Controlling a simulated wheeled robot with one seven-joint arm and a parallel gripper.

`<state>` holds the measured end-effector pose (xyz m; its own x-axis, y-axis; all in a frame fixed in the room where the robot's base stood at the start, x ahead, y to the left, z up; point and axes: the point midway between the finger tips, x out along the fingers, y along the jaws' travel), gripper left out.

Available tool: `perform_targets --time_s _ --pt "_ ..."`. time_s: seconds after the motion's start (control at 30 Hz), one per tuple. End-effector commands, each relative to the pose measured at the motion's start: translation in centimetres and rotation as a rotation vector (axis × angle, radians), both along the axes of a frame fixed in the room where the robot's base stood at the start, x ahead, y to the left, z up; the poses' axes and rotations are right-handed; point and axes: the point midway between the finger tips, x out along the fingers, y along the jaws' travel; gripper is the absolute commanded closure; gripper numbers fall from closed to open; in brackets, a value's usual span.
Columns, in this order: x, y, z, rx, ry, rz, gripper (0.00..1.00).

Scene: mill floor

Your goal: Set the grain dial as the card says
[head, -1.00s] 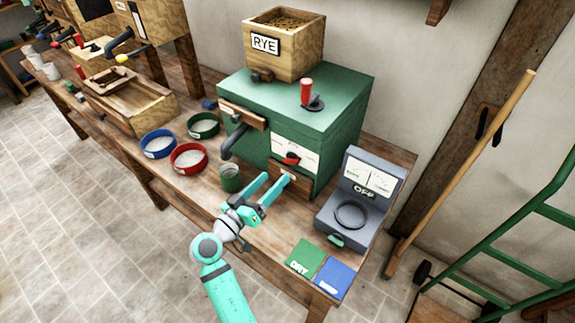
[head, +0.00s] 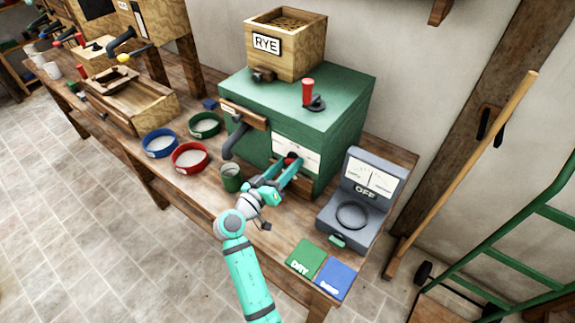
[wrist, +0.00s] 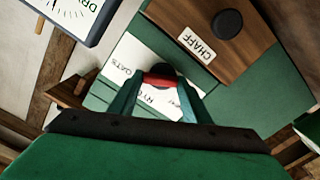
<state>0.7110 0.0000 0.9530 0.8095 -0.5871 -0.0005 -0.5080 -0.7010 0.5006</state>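The grain dial (head: 297,152) is a white plate with a red pointer knob (head: 291,161) on the green mill's front. In the wrist view, the dial plate (wrist: 115,77) reads OATS and RYE, partly covered, and the red knob (wrist: 160,80) lies crosswise between my fingers. My gripper (head: 287,168) is at the dial, its fingers apart on either side of the knob; whether they touch it I cannot tell. A white card reading RYE (head: 266,45) is on the wooden hopper above the mill.
A grey meter (head: 352,212) marked OFF stands right of the mill. A green DRY card (head: 306,259) and a blue card (head: 336,279) lie at the bench front. A CHAFF label (wrist: 198,46) is beside the dial.

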Motion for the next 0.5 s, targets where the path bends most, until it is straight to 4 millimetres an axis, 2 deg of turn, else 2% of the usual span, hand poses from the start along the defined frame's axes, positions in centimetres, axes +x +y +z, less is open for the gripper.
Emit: perform_targets --time_s 0.03,0.07,0.5 --pt "-0.03 -0.01 0.02 0.000 0.000 -0.001 0.73" --pt "-0.03 -0.01 0.02 0.000 0.000 -0.001 0.79" --pt "-0.03 0.13 0.06 -0.063 0.046 0.000 0.79"
